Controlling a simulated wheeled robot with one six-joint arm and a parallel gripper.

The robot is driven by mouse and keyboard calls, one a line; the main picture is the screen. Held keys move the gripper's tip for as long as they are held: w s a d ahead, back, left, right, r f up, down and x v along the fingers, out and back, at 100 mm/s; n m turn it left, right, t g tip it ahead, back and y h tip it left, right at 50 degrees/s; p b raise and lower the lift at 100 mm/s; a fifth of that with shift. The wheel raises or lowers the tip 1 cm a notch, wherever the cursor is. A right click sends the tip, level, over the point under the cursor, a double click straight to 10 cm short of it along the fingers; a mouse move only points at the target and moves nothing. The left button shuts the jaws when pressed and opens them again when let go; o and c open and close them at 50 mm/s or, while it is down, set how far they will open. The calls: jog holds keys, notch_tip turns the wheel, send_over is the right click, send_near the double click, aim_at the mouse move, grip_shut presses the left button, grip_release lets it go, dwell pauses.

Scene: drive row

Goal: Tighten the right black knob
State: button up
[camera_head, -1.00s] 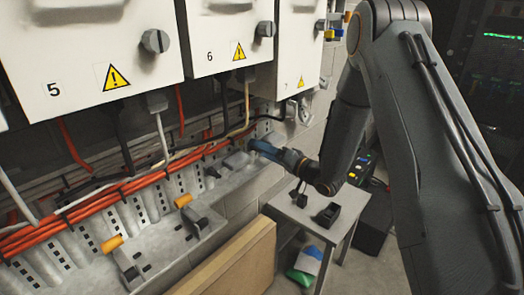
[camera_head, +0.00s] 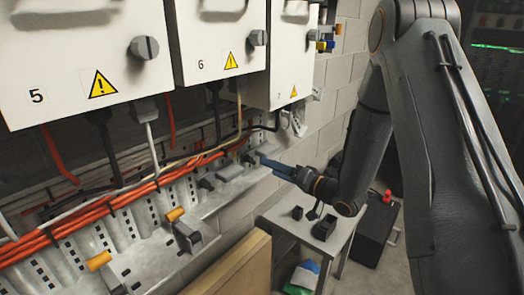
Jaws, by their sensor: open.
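Dark knobs sit along the grey ledge below the cabinets. One small dark knob (camera_head: 249,158) is at the ledge's far right end, and another (camera_head: 205,184) is further left. Which of them is the right black knob I cannot tell for sure. My gripper (camera_head: 266,162) has blue fingers and points left at the ledge's right end. Its tips appear just right of the far-right knob. The gap between the fingers is too small to see, and contact with the knob cannot be made out.
Cabinets 5, 6 and 7 overhang the ledge, with grey round knobs (camera_head: 145,47) on their doors. Orange cables (camera_head: 110,203) run along the ledge, which also has orange-ended handles (camera_head: 99,261). A small grey table (camera_head: 335,243) with dark parts stands below my gripper. A wooden board (camera_head: 230,267) is in front.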

jog(key=s+d+f+g+h, duration=0.2)
jog(key=s+d+g+h, duration=0.3)
jog(key=d+h, duration=0.5)
jog(key=s+a+r+n+g+h, duration=0.1)
jog(key=s+g, duration=0.6)
jog(key=s, duration=1.8)
jog(key=shift+s+a+h, duration=0.3)
jog(key=shift+a+h, duration=0.15)
jog(key=shift+h, duration=0.15)
jog(key=shift+r, duration=0.1)
